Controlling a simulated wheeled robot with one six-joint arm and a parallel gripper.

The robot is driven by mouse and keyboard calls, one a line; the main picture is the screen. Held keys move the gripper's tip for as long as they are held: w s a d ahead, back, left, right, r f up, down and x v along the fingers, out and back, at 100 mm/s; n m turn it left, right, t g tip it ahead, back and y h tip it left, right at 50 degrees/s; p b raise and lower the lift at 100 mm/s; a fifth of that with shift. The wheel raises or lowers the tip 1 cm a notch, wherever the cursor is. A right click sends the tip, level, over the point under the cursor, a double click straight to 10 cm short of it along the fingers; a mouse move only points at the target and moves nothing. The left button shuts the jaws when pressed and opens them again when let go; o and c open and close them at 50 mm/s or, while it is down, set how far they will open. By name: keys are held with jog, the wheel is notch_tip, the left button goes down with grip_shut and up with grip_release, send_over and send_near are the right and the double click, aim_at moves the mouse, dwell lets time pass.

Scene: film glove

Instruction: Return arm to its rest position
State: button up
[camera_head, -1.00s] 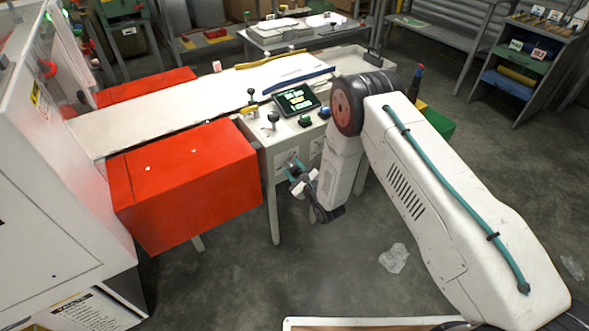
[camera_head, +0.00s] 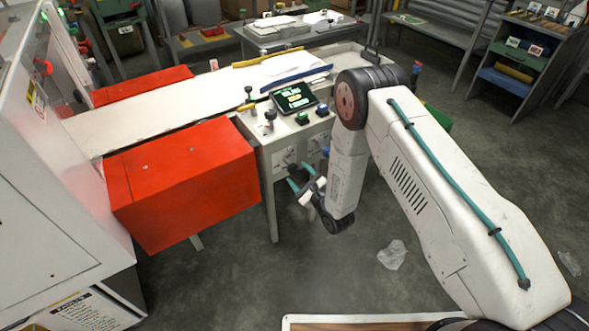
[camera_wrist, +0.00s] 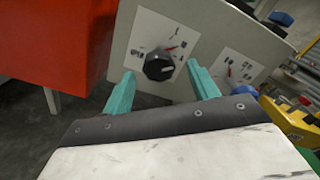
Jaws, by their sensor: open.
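My arm, white with black joints, comes in from the right in the head view and bends down in front of the control panel. My gripper (camera_head: 298,184) has teal fingers and points left toward the panel's front. In the wrist view my gripper (camera_wrist: 162,92) has its two fingers apart with nothing between them. A black rotary knob (camera_wrist: 159,66) on a white dial plate shows beyond and between the fingertips. I cannot tell the exact gap, but the fingers do not appear closed on the knob.
A second dial (camera_wrist: 236,68) sits to the right of the knob. The red machine guard (camera_head: 185,180) stands left of my gripper. A screen (camera_head: 294,97) and buttons top the panel. Crumpled clear plastic (camera_head: 392,255) lies on the floor. Open floor lies below the gripper.

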jog(key=shift+v, duration=1.2)
